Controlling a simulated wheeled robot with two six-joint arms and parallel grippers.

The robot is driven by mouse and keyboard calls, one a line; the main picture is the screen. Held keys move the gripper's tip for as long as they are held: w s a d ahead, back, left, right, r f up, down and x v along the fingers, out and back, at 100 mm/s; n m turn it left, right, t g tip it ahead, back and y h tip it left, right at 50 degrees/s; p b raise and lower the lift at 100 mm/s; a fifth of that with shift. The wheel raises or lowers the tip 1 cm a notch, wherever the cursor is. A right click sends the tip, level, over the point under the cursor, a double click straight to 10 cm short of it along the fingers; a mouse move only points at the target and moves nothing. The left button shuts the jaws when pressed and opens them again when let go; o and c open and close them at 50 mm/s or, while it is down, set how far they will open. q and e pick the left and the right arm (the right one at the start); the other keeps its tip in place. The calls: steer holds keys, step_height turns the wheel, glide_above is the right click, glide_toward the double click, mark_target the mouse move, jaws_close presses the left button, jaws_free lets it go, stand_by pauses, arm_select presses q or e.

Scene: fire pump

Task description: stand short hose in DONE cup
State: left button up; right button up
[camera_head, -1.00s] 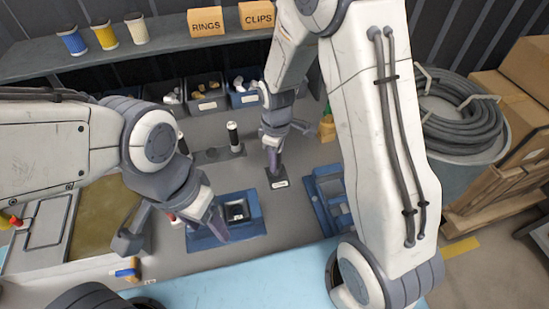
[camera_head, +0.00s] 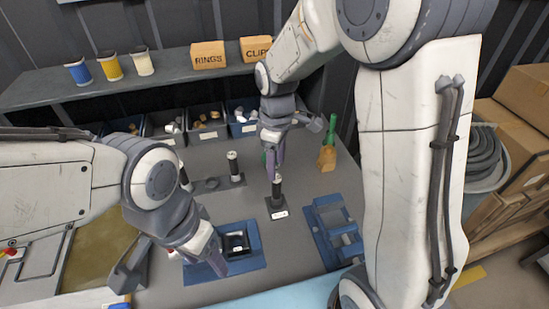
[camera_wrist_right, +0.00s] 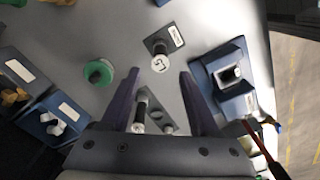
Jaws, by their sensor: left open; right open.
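A short dark hose with a pale top (camera_head: 277,185) stands upright in a small dark cup base with a white label (camera_head: 279,214); the label is too small to read. In the right wrist view the hose's white marked top (camera_wrist_right: 159,63) shows just beyond the fingertips, beside the base's label plate (camera_wrist_right: 177,35). My right gripper (camera_head: 275,165) is open and empty above the hose, apart from it as far as I can see; its spread fingers (camera_wrist_right: 158,82) show in the wrist view. My left gripper (camera_head: 172,268) is open and empty beside a blue fixture (camera_head: 254,262).
A second blue fixture (camera_head: 322,240) sits to the right. Parts bins (camera_head: 207,133) line the back below a shelf (camera_head: 180,82). A green-topped item (camera_head: 328,153) stands at the back right.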

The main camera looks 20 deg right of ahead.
steer(key=shift+r, duration=0.5)
steer(key=shift+s+a+r, duration=0.15)
steer(key=shift+r, duration=0.15)
steer(key=s+a+m, duration=0.1)
steer(key=s+a, duration=0.1)
steer(key=s, duration=0.5)
steer(key=s+a+r+m, duration=0.1)
steer(key=s+a, duration=0.2)
steer(key=s, duration=0.4)
steer(key=s+a+r+m+y, duration=0.1)
steer(key=s+a, duration=0.2)
steer(key=s, duration=0.4)
steer(key=shift+s+r+m, duration=0.25)
steer(key=shift+s+m, duration=0.05)
